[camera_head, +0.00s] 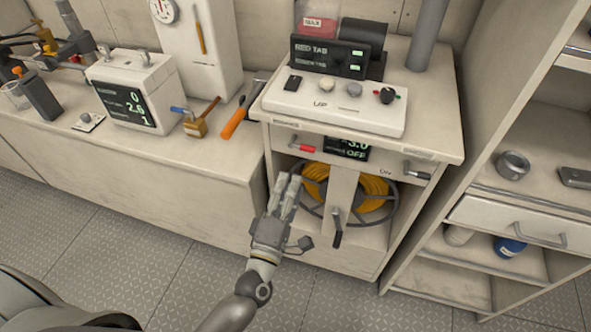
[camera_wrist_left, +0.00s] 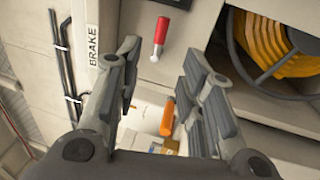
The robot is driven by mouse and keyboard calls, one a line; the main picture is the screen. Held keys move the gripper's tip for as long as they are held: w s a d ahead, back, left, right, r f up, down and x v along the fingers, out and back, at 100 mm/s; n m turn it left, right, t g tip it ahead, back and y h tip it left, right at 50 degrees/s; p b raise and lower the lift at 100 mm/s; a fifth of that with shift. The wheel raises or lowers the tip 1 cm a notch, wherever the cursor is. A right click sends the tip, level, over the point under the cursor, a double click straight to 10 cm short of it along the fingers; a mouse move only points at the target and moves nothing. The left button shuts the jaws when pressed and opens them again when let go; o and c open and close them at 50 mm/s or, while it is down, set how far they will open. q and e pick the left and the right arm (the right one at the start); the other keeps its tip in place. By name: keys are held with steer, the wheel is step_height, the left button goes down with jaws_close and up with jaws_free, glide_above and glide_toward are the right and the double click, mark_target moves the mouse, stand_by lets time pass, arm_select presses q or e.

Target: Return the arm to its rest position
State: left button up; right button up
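My left gripper (camera_head: 288,182) is in front of the white cabinet, at the left side of the yellow hose reel (camera_head: 375,190). In the left wrist view its two fingers (camera_wrist_left: 163,55) stand apart with nothing held between them. The left arm reaches up from the bottom of the head view. A red-handled lever (camera_head: 303,147) is on the cabinet front just above the fingertips. It also shows beyond the fingers in the left wrist view (camera_wrist_left: 160,32), and I see no contact with it. My right gripper is in neither view.
The cabinet top holds a control panel (camera_head: 335,106) and a dark display (camera_head: 328,57). A grey crank (camera_head: 337,232) hangs before the reel. A low bench (camera_head: 150,160) with tools and a gauge box (camera_head: 133,90) is left, shelves (camera_head: 480,262) right. Tread-plate floor (camera_head: 120,255) is open in front.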

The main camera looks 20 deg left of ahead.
arm_select(q)
steer(key=shift+s+f, duration=0.15)
steer(key=shift+s, duration=0.6)
steer(key=s+f+m+g+h, duration=0.1)
steer(key=s+f+m+g, duration=0.25)
steer(key=f, duration=0.75)
steer(key=s+f+m+g, duration=0.3)
steer(key=s+f+m, duration=0.15)
steer(key=f, duration=0.75)
steer(key=s+f+m+g+h, duration=0.1)
steer(key=s+f+m+g, duration=0.25)
steer(key=f, duration=0.75)
steer(key=s+a+f+m+g+y, duration=0.1)
steer(key=s+a+f+m+g, duration=0.2)
steer(key=s, duration=0.6)
steer(key=s+a+f+m+g+y, duration=0.1)
steer(key=s+a+f+m+g, duration=0.2)
steer(key=s+f, duration=0.5)
steer(key=s+a+f+m+g, duration=0.3)
steer(key=s+f, duration=0.3)
steer(key=s, duration=0.4)
steer(key=shift+a+y, duration=0.15)
steer(key=shift+y, duration=0.25)
